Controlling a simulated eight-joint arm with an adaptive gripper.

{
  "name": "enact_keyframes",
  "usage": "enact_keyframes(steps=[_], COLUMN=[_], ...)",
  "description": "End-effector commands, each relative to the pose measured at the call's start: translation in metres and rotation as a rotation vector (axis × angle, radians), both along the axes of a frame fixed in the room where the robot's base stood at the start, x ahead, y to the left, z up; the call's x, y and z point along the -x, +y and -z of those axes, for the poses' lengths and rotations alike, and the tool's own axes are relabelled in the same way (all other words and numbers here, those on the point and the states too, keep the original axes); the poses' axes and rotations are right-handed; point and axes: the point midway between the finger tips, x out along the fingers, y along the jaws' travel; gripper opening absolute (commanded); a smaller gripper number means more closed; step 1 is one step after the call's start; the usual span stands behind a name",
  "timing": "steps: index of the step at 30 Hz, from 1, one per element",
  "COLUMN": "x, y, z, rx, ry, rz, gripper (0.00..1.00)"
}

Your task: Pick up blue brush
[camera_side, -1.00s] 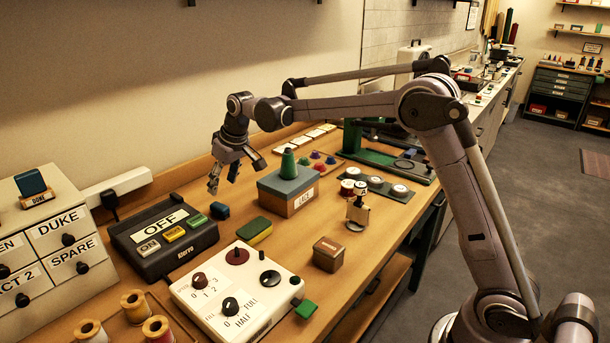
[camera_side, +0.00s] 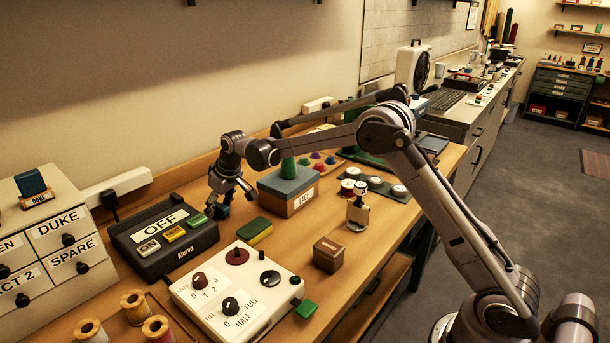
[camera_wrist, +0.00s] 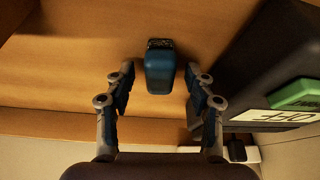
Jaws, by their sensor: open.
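The blue brush (camera_side: 221,210) is a small dark blue block on the wooden table, between the black OFF box and the grey-lidded box in the side view. In the wrist view the blue brush (camera_wrist: 160,68) lies ahead of the open jaws, roughly centred, with a dark strip at its far end. My gripper (camera_side: 224,202) is low over the table at the brush, and partly hides it in the side view. In the wrist view my gripper (camera_wrist: 158,78) shows its two fingers apart, one on each side of the brush, with gaps visible.
The black OFF box (camera_side: 165,238) stands close on the left. The grey-lidded box (camera_side: 288,192) with a green cone is close on the right. The wall is behind.

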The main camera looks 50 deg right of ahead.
Motion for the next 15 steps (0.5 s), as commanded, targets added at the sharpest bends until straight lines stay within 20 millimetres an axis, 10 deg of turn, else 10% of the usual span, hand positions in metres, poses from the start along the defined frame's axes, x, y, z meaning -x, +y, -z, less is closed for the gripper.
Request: enact_keyframes(steps=[6, 11, 15], x=[-0.0001, -0.0001, 0.0000], y=[0.0003, 0.0003, 0.0003], z=[0.0005, 0.0003, 0.0002], rx=[0.000, 0.000, 0.000], ry=[0.000, 0.000, 0.000], rz=[0.000, 0.000, 0.000], gripper=[0.52, 0.06, 0.00])
